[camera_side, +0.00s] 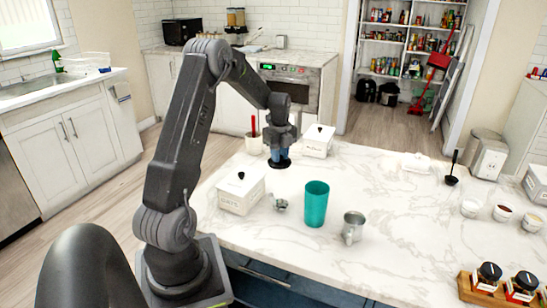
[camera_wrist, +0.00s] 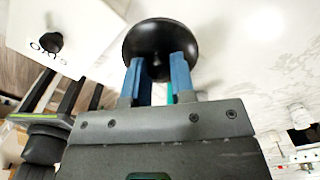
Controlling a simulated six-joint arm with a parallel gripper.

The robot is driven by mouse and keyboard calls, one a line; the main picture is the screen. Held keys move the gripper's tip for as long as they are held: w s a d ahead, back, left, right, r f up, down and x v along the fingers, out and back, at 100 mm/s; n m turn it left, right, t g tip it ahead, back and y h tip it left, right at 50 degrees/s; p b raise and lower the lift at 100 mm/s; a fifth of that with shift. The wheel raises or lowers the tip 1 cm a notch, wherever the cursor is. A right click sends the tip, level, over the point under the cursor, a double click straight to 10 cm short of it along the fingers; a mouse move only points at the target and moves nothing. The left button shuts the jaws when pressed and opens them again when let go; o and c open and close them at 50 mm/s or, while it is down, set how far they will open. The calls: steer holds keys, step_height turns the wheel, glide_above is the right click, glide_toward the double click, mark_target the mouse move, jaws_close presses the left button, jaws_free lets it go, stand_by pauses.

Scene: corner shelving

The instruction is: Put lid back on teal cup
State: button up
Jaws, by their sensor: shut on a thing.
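The teal cup (camera_side: 316,205) stands upright on the marble counter, and its top looks open. My gripper (camera_side: 281,147) is behind it and to its left, above the counter. It is shut on a round black lid (camera_side: 279,163), which it holds from above. In the wrist view my gripper (camera_wrist: 160,72) has its blue fingers on the middle of the black lid (camera_wrist: 146,34); they hide the part they grip. A small teal patch shows between the fingers there. The lid is apart from the cup.
A white box with a black knob (camera_side: 240,194) stands left of the cup, and another white box (camera_side: 318,141) behind. A metal mug (camera_side: 353,228) is close on the cup's right. A small glassy item (camera_side: 279,203) is on its left.

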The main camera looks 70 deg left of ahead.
glide_toward(318, 188)
steer(key=shift+a+n, duration=0.1)
steer(key=shift+n, duration=0.3)
steer(key=shift+f, duration=3.1)
steer(key=shift+f, duration=0.2)
steer(key=o, duration=1.4)
steer(key=shift+o, duration=0.2)
